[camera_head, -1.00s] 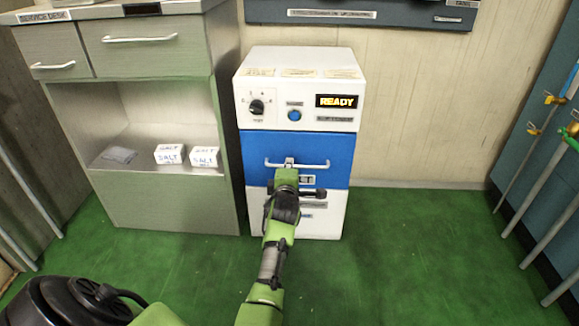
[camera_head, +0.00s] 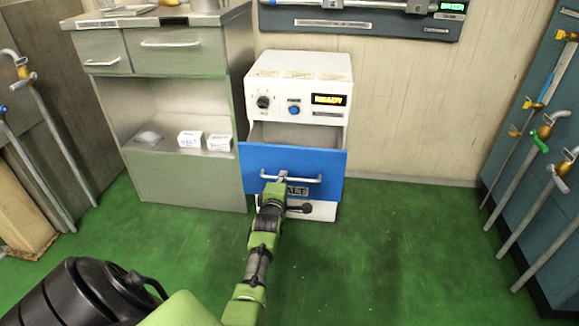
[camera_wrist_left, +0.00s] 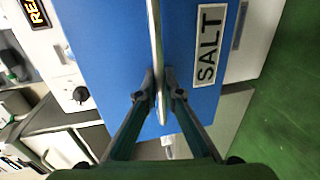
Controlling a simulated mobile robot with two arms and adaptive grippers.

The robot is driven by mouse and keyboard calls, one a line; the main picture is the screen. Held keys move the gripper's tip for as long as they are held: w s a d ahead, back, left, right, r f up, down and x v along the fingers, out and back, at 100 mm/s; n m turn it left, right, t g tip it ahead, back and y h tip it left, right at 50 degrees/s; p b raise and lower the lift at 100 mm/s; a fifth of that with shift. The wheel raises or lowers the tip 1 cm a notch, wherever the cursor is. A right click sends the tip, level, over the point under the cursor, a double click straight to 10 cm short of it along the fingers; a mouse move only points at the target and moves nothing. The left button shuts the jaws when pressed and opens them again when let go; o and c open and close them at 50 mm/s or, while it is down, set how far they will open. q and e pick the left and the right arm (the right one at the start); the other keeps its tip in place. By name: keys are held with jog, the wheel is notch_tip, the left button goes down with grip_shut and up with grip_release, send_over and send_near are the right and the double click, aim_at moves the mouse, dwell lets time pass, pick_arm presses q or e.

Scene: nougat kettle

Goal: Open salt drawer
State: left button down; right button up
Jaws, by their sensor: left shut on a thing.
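The blue salt drawer (camera_head: 258,160) sits in a white cabinet (camera_head: 325,68) and is pulled partly out, with a dark gap above its front. Its light bar handle (camera_head: 311,180) runs across the front. My left gripper (camera_head: 282,178) is shut on the handle near its middle. In the left wrist view the two fingers (camera_wrist_left: 159,88) close on the handle (camera_wrist_left: 158,45), beside the SALT label (camera_wrist_left: 209,45) on the blue front. The drawer's inside is mostly hidden. My right gripper is not in view.
A grey service desk (camera_head: 190,188) stands left of the cabinet, with white salt boxes (camera_head: 190,140) on its shelf. A teal rack with pipes (camera_head: 530,190) stands at the right. Green floor (camera_head: 400,250) in front is clear.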

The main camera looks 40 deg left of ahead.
pick_arm(q)
jog(key=shift+f+p+v, duration=0.2)
jog(key=shift+p+v, duration=0.5)
jog(key=shift+v, duration=0.35)
jog(key=shift+f+p+v, duration=0.25)
jog(key=shift+p+v, duration=0.4)
jog(key=shift+v, duration=0.4)
jog(key=shift+s, duration=0.1)
jog(key=c, duration=2.5)
grip_release()
jog(key=shift+r, duration=0.1)
